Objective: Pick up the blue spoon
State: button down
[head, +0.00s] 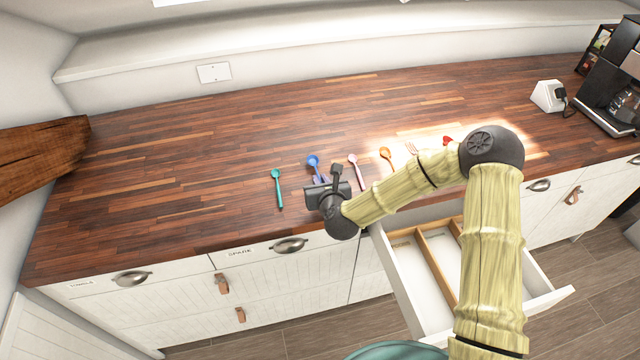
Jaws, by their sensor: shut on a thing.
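The blue spoon (314,161) is on the wooden countertop near its front edge, its bowl showing beyond my gripper and its handle mostly hidden behind it. My gripper (321,181) is down at the counter over the spoon's handle and is shut on it. The fingertips are largely hidden by the gripper's body. I cannot tell whether the spoon is lifted off the wood.
A teal spoon (278,187) lies left of my gripper. A pink spoon (355,170), an orange spoon (386,154), a fork (411,148) and a red utensil (448,140) are to the right. An open drawer (395,285) juts out below.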

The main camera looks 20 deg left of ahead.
notch_tip(320, 180, up, 9)
jog(key=shift+f+b, duration=0.2)
jog(key=shift+b, duration=0.15)
